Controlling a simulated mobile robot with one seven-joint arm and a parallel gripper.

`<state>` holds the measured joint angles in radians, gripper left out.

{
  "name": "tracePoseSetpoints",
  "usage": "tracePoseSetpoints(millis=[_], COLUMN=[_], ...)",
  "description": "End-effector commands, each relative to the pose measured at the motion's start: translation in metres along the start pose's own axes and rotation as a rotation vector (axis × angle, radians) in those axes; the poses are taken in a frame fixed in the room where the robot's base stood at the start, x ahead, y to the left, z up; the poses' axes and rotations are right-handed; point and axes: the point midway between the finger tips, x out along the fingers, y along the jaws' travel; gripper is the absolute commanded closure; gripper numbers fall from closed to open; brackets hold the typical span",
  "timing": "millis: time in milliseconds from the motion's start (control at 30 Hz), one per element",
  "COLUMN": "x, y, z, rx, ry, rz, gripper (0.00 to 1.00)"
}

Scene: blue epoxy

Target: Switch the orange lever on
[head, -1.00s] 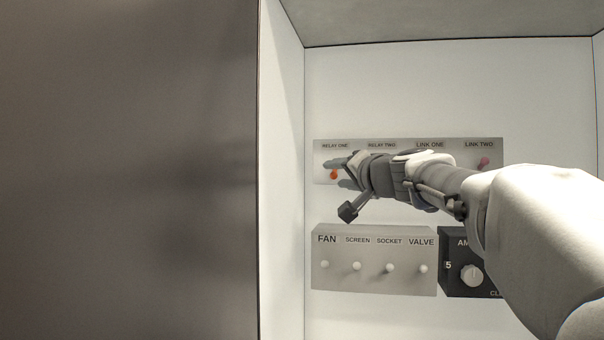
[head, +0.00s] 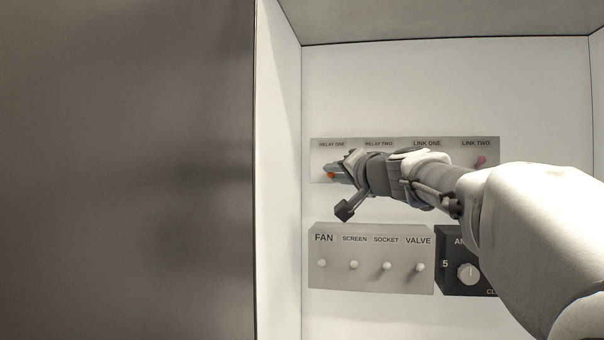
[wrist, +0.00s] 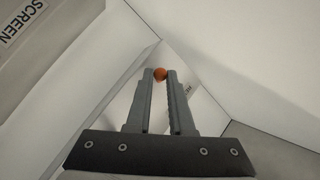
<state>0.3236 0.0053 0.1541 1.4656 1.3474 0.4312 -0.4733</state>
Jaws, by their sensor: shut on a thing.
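The orange lever (head: 331,176) is under the RELAY ONE label on the upper light panel; its round orange tip shows beside my gripper's fingers. My gripper (head: 334,171) reaches in from the right, in front of that panel. In the wrist view the orange ball tip of the lever (wrist: 160,73) sits between the ends of the two fingers of my gripper (wrist: 160,80), which are close together on it. The lever's stem is hidden, and its exact tilt is hard to tell.
The upper panel (head: 407,179) also carries RELAY TWO, LINK ONE and LINK TWO; a pink lever (head: 481,160) shows under LINK TWO. My arm hides the middle ones. Below are a panel of white-tipped switches (head: 370,284) and a dark dial box (head: 450,283). The cabinet's left wall (head: 279,190) stands close by.

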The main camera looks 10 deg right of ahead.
Motion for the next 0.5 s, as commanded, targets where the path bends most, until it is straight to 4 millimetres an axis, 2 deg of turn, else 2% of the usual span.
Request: tracePoseSetpoints(millis=[500], x=[-0.001], y=[-0.012], z=[-0.009], rx=[0.070], ry=[-0.074], rz=[0.084], gripper=[1.00])
